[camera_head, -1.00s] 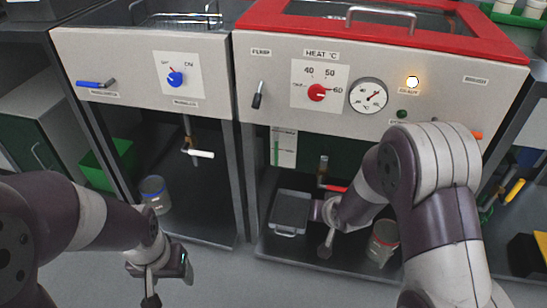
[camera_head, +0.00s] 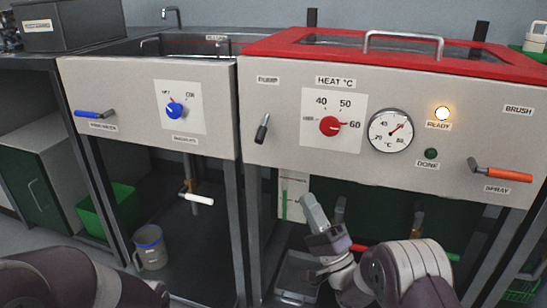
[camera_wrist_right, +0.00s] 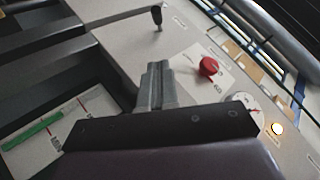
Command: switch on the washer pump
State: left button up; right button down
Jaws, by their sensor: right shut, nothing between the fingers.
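The washer's pump switch (camera_head: 262,128) is a short black lever with a metal tip on the white panel, under the PUMP label (camera_head: 268,79). It hangs downward, slightly tilted. It also shows in the right wrist view (camera_wrist_right: 157,18), beyond my fingers. My right gripper (camera_head: 308,198) is shut and empty. It is below the panel's lower edge in the head view, to the right of and lower than the switch, and not touching it. In the wrist view its fingertips (camera_wrist_right: 157,68) point toward the panel. My left gripper is out of view; only part of that arm shows.
The left basin unit has a blue knob (camera_head: 174,111).

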jog(key=b, duration=0.3)
send_near(263, 130)
jog(key=w+d, duration=0.1)
jog(key=w, duration=0.2)
jog(key=a+r+b, duration=0.1)
jog(key=a+r, duration=0.1)
jog(key=a, duration=0.1)
jog(key=shift+a+b, duration=0.15)
jog(key=shift+b, duration=0.2)
jog(key=shift+r, duration=0.1)
